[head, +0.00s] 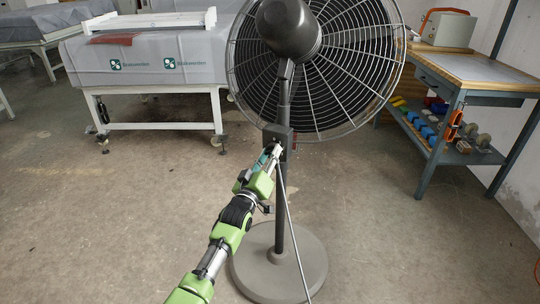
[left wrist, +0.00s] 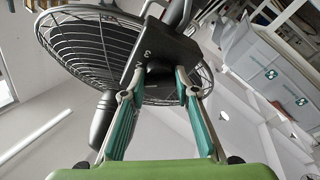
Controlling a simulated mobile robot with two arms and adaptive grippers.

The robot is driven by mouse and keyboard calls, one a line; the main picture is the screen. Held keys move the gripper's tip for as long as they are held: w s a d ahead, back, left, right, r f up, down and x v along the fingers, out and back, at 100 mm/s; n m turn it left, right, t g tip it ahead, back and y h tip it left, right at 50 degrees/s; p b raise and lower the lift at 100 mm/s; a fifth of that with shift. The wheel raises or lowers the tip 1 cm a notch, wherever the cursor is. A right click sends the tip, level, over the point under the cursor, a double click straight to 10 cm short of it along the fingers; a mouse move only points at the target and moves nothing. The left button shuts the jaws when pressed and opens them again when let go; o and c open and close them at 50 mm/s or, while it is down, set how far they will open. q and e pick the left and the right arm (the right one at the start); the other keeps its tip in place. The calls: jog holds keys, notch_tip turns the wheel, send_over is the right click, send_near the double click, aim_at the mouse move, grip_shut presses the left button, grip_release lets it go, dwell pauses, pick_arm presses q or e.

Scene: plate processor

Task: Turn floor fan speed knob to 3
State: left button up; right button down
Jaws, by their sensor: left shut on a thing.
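The floor fan (head: 318,60) stands upright in the middle of the head view on a pole with a round base (head: 278,272). Its dark control box (head: 284,134) is on the pole below the fan head. My left gripper (head: 274,152) is at the near face of this box. In the left wrist view, the two fingers of my left gripper (left wrist: 154,88) reach up to the control box (left wrist: 160,62), which carries a white 3 and another mark. The gripper is shut on the speed knob, which is mostly hidden between the fingertips; its pointing direction is unclear. My right gripper is not in view.
A grey-covered table (head: 150,62) on wheels stands at the back left. A blue workbench (head: 470,75) with coloured bins on its shelf stands at the right. A cable (head: 293,225) hangs from the box to the floor. The floor around the fan base is mostly clear.

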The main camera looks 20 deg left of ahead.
pick_arm(q)
jog(key=shift+a+f+m+g+h, duration=0.1)
jog(key=shift+m+h, duration=0.55)
jog(key=shift+m, duration=1.85)
jog(key=shift+a+r+m+g+h, duration=0.1)
jog(key=shift+m+h, duration=0.5)
jog(key=shift+m, duration=1.9)
jog(key=shift+f+m+g+h, duration=0.1)
jog(key=shift+m+h, duration=0.55)
jog(key=shift+m, duration=1.85)
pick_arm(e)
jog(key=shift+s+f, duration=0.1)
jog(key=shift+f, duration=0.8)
pick_arm(q)
jog(key=o, duration=1.1)
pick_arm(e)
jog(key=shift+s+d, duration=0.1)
